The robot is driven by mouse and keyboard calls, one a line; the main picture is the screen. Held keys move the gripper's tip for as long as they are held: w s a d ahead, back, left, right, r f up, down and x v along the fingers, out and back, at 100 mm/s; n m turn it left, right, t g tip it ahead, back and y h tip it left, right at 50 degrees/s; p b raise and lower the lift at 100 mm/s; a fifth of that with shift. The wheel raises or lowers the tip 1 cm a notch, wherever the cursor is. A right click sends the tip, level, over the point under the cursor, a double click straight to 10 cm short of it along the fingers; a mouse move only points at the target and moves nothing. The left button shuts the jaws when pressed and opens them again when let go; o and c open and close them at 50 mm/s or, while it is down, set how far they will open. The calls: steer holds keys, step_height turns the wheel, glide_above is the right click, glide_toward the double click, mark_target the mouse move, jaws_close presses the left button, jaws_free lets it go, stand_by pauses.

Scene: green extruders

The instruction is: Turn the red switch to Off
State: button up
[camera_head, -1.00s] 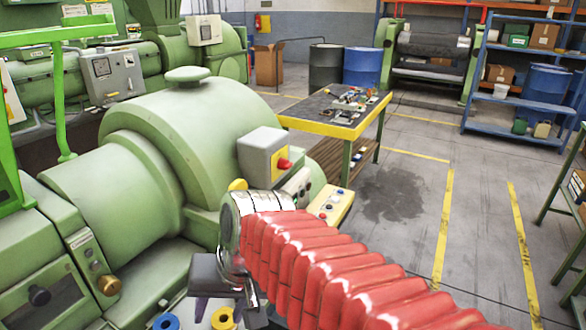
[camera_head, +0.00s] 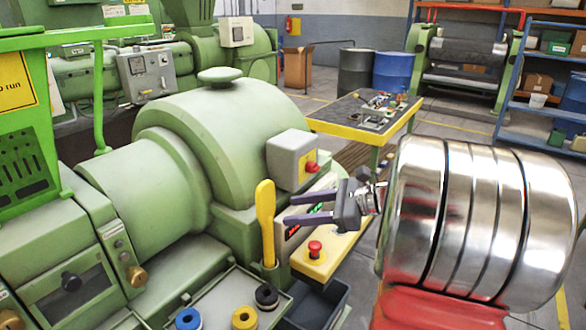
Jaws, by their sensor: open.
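The red switch (camera_head: 312,167) is a small red knob on a yellow plate, on the right face of a grey box (camera_head: 288,158) beside the green extruder housing (camera_head: 215,130). Its setting is too small to read. My gripper (camera_head: 286,211) is open and empty, its two dark fingers pointing left. In the picture it is below the grey box and the switch, apart from the switch. It covers part of a panel with lit displays behind it.
A yellow control box with a red button (camera_head: 315,249) is below my gripper. A yellow lever (camera_head: 265,220) stands just left of the fingertips. A tray (camera_head: 215,300) with coloured rings is in front. A yellow-edged workbench (camera_head: 350,132) stands behind.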

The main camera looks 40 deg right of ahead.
mark_target(313, 168)
steer(key=s+d+m+t+h, duration=0.1)
steer(key=s+d+m+t, duration=0.1)
steer(key=d, duration=0.7)
steer(key=s+d+r+m+t+h, duration=0.1)
steer(key=d+m+t, duration=0.3)
steer(key=d, duration=0.5)
steer(key=shift+s+d+m+h, duration=0.15)
steer(key=shift+s+m+h, duration=0.35)
steer(key=shift+m, duration=0.6)
steer(key=shift+w+r, duration=0.1)
steer(key=shift+w, duration=0.1)
steer(key=x, duration=1.3)
steer(key=shift+w, duration=0.35)
steer(key=shift+r, duration=0.1)
steer(key=c, duration=0.9)
steer(key=shift+c, duration=0.6)
